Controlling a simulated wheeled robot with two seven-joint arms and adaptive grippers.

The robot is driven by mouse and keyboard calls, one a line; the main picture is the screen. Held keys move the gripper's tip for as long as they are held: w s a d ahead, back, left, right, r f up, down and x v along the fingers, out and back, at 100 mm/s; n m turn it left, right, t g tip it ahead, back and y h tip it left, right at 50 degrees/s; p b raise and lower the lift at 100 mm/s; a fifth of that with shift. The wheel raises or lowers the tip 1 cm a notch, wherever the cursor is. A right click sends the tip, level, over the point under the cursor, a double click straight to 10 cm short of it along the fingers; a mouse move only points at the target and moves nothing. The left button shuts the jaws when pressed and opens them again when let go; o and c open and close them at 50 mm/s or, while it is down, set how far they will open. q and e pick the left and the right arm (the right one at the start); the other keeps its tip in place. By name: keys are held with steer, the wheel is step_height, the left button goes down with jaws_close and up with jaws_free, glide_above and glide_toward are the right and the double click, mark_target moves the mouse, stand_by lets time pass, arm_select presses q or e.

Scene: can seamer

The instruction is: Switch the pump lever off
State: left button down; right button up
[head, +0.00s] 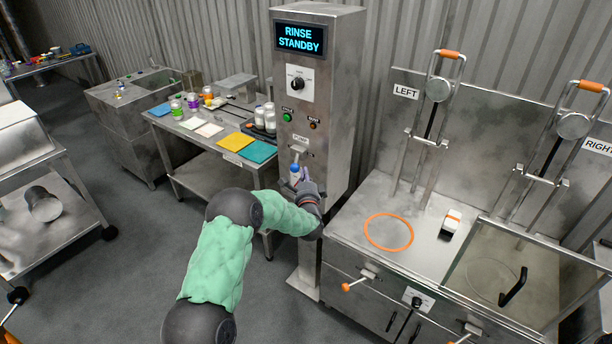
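The grey steel control column (341,120) stands in the middle, with a display (300,38) reading "RINSE STANDBY". Below its buttons is a label (300,139) reading "PUMP". Under the label a small metal mount carries the pump lever, whose blue-and-white grip (295,170) points downward. My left gripper (301,178) is right at this grip, at the end of my green-sleeved arm. The fingers are small and partly hidden, so I cannot tell whether they touch or enclose the grip. My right gripper is out of view.
A knob (298,83), a green button (287,117) and a dark button (312,125) sit above the lever. A table with bottles and coloured cloths (236,142) stands left. A steel bench (370,205) with tall orange-handled levers stands close on the right.

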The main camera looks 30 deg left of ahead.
arm_select(q)
steer(key=shift+s+a+m+t+h, duration=0.3)
steer(key=shift+a+t+h, duration=0.1)
steer(key=shift+h, duration=0.2)
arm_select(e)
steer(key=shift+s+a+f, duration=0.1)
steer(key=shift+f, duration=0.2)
arm_select(q)
steer(key=s+a+m+t+h+b, duration=0.1)
steer(key=s+a+m+h+b, duration=0.1)
steer(key=a+b, duration=0.3)
steer(key=shift+s+a+h+b, duration=0.35)
steer(key=shift+a+h+b, duration=0.05)
steer(key=shift+a, duration=0.3)
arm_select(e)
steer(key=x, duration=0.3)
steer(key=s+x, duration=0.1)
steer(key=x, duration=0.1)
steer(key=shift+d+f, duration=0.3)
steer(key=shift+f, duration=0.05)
